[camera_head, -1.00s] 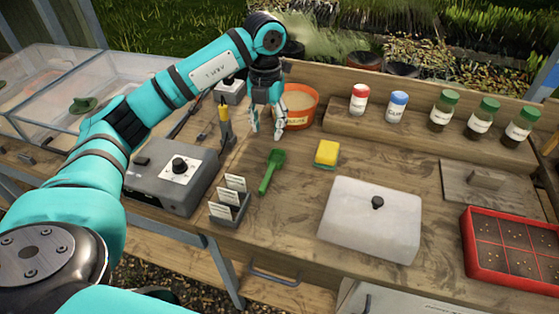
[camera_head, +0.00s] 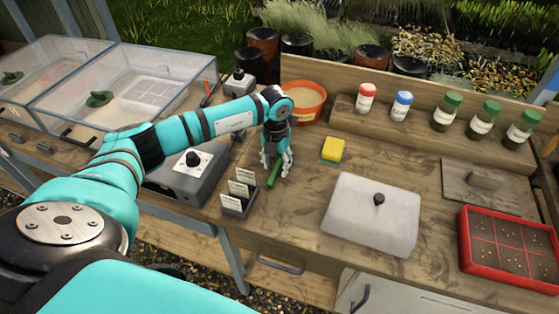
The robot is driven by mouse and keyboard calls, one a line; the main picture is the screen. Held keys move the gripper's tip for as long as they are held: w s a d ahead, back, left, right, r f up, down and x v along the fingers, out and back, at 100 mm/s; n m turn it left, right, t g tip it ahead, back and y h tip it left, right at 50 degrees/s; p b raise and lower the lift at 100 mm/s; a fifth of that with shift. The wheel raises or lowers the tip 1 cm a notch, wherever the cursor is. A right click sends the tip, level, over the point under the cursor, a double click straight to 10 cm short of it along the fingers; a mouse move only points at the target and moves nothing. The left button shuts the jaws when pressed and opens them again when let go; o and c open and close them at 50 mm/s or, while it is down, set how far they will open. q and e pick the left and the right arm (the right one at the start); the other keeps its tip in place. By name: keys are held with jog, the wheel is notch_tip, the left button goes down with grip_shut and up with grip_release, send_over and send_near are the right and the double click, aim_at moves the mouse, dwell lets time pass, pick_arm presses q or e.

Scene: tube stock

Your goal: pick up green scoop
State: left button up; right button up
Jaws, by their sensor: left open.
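The green scoop (camera_head: 273,177) lies on the wooden bench, left of the yellow sponge. Its handle shows below my left gripper, and its head is hidden behind the fingers. My left gripper (camera_head: 276,171) points down over the scoop with its fingers open, one on each side of it. I cannot tell whether the fingers touch the scoop. My right gripper is not in view.
A label holder (camera_head: 239,200) stands close to the left of the scoop. A yellow sponge (camera_head: 333,150) and a white lidded box (camera_head: 372,215) are to the right. An orange pot (camera_head: 305,104) stands behind. A grey control box (camera_head: 188,184) sits left.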

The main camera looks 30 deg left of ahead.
pick_arm(q)
jog(key=shift+f, duration=0.65)
grip_shut()
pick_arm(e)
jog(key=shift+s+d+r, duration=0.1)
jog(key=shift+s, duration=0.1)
pick_arm(q)
jog(key=shift+r, duration=0.15)
jog(key=shift+r, duration=0.2)
notch_tip(320, 180, up, 3)
jog(key=shift+d+f+b, duration=0.1)
jog(key=shift+b, duration=0.85)
jog(key=s+d+b, duration=0.1)
jog(key=s+d, duration=0.1)
jog(key=d, duration=0.2)
jog(key=s+d+r+b, duration=0.1)
jog(key=s+d, duration=0.2)
jog(key=d, duration=0.1)
jog(key=s+d+b, duration=0.1)
jog(key=s+d, duration=0.1)
jog(key=d, duration=0.3)
jog(key=shift+s+r+b, duration=0.2)
jog(key=shift+b, duration=0.1)
jog(key=shift+s+d+r, duration=0.1)
jog(key=shift+s+d, duration=0.2)
jog(key=shift+d, duration=0.1)
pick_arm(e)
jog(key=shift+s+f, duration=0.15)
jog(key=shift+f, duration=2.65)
